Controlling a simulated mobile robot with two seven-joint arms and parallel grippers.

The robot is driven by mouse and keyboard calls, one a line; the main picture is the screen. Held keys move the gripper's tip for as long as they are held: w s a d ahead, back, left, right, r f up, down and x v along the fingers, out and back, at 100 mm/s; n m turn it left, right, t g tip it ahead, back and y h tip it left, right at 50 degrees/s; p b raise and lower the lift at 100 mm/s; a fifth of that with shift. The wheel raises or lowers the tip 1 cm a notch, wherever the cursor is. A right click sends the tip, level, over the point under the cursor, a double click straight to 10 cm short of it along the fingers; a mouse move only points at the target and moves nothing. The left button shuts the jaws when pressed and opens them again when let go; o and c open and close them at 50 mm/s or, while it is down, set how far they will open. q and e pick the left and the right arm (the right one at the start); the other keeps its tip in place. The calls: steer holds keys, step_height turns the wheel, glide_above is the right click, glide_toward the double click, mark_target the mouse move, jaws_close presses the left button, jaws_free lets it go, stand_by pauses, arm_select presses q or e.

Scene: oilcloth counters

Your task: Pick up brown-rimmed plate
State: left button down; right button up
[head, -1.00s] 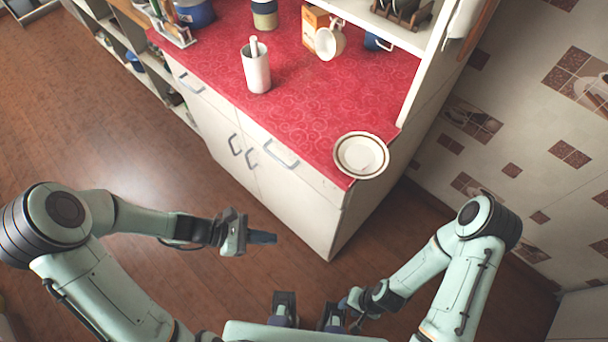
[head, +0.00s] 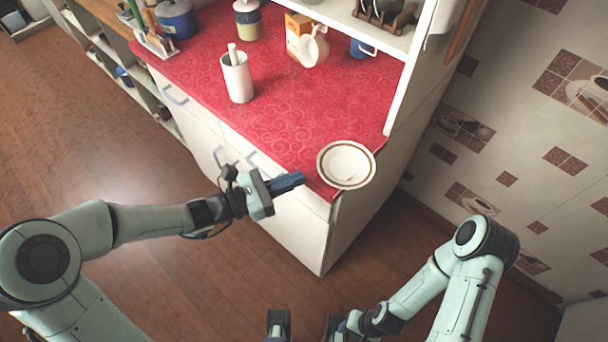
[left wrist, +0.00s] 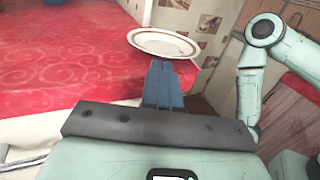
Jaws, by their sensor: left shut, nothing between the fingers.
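The brown-rimmed plate (head: 346,166) is white with a thin brown ring. It lies at the front right corner of the red counter, its rim reaching the counter edge. In the left wrist view the plate (left wrist: 165,43) appears just beyond the fingertips. My left gripper (head: 302,178) is shut and empty, its blue fingers pointing at the plate's left side with a small gap in the picture. The fingers (left wrist: 163,66) are together in the left wrist view too. My right gripper (head: 338,326) is low at the bottom of the head view, and its jaws are unclear.
The red counter (head: 275,130) is clear left of the plate. A white holder (head: 238,82), a jar (head: 248,20), a white cup (head: 313,50) and an orange box (head: 294,28) stand farther back. A white shelf unit (head: 412,70) rises behind the plate.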

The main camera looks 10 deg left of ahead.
arm_select(q)
steer(key=shift+x, duration=1.55)
